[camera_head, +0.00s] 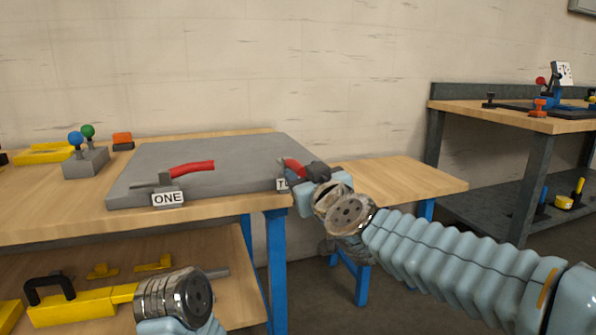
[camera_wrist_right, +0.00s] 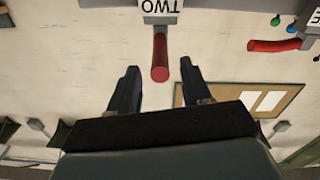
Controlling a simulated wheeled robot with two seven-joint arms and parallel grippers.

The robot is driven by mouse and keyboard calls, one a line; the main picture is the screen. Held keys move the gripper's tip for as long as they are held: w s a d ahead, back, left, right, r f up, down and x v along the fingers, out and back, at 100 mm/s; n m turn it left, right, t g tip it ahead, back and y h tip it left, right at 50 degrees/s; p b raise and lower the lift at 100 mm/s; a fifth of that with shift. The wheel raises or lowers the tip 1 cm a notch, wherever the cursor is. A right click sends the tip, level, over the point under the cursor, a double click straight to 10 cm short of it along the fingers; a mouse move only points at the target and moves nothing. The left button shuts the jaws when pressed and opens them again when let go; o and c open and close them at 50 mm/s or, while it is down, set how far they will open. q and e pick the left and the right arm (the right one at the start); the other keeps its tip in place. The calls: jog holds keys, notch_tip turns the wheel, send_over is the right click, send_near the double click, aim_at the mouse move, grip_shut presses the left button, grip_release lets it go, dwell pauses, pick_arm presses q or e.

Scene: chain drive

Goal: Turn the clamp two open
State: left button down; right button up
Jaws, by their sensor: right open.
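Clamp two shows in the head view by its red handle (camera_head: 294,167) at the right end of the grey plate (camera_head: 215,157), its label (camera_head: 282,184) partly hidden by my right gripper (camera_head: 316,172). In the right wrist view the label TWO (camera_wrist_right: 162,6) is upside down at the top edge. The red handle (camera_wrist_right: 160,58) points toward the camera, its end between the open fingers of my right gripper (camera_wrist_right: 159,67), with gaps on both sides. Clamp one (camera_head: 186,172) sits at the plate's left. My left wrist shows at the lower left; its fingers do not show.
A grey block (camera_head: 86,163) with blue and green knobs stands left of the plate. A lower wooden surface (camera_head: 400,180) adjoins on the right, largely clear. Another workbench (camera_head: 515,120) stands farther right. The shelf below holds a yellow tool (camera_head: 70,305).

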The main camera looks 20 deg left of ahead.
aim_at(295, 167)
jog(key=shift+x, duration=2)
grip_shut()
